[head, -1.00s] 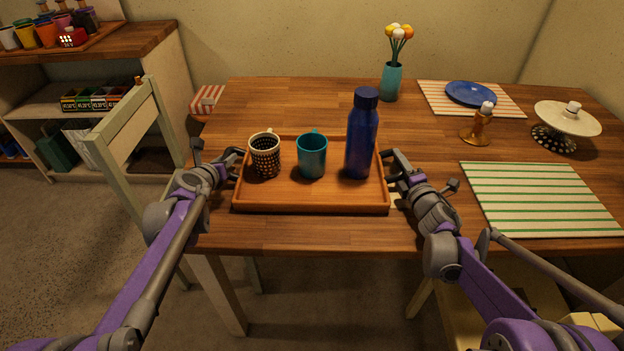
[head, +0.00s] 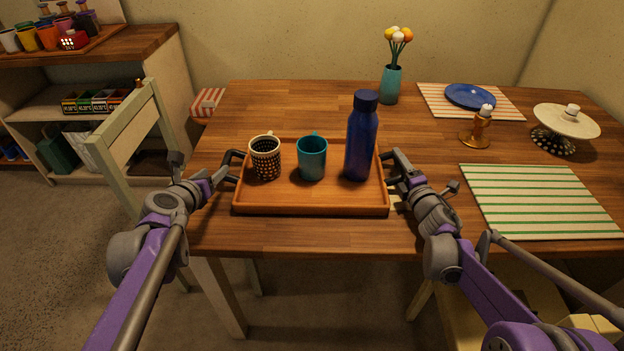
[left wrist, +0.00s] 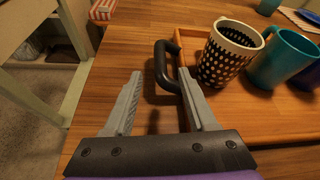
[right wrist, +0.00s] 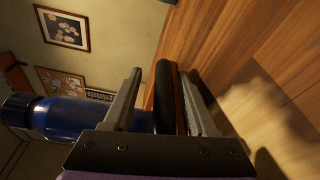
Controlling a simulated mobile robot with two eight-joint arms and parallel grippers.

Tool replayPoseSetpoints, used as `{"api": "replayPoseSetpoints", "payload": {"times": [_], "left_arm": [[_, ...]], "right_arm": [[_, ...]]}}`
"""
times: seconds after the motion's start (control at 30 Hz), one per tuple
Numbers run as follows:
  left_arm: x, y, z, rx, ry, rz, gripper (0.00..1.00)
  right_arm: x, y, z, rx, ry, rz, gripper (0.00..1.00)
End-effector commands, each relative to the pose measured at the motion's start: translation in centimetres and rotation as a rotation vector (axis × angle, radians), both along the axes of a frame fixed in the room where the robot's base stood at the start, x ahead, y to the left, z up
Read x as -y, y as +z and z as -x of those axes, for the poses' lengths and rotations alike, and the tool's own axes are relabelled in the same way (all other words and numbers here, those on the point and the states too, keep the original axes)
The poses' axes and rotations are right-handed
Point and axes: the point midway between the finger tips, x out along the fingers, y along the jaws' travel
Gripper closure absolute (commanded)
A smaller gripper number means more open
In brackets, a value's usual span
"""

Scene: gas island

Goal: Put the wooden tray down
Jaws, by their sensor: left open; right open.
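The wooden tray (head: 310,208) rests on the wooden table near its front edge. On it stand a black-and-white patterned mug (head: 265,160), a teal mug (head: 312,160) and a blue bottle (head: 361,140), all upright. My left gripper (head: 230,170) is open at the tray's left side. My right gripper (head: 392,168) is open at the tray's right side. In the right wrist view its fingers (right wrist: 160,85) stand on both sides of the dark right handle (right wrist: 165,90).
A green-striped placemat (head: 538,200) lies right of the tray. A candle holder (head: 480,128), a cake stand (head: 562,125), a blue plate (head: 469,95) and a flower vase (head: 390,85) stand farther back. A pale green chair (head: 130,145) is at the left edge.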

Motion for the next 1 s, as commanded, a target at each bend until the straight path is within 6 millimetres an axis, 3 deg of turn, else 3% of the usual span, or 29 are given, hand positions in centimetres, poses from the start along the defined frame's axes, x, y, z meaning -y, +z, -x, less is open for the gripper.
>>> {"api": "replayPoseSetpoints", "payload": {"times": [0.13,0.37,0.8,1.0], "left_arm": [[-0.2,0.8,1.8,-0.001,0.000,0.000,0.43],[-0.2,1.1,2.7,-0.001,-0.001,0.000,0.43],[-0.2,1.1,2.6,-0.001,0.000,0.000,0.43],[-0.2,1.1,2.6,-0.001,0.000,0.000,0.43]], "right_arm": [[0.0,0.0,0.0,0.000,0.000,0.000,0.43],[0.2,0.1,0.8,0.000,-0.001,0.000,0.43],[2.0,0.5,9.2,0.001,-0.003,0.000,0.43],[2.4,0.6,11.4,0.000,-0.001,0.001,0.43]]}}
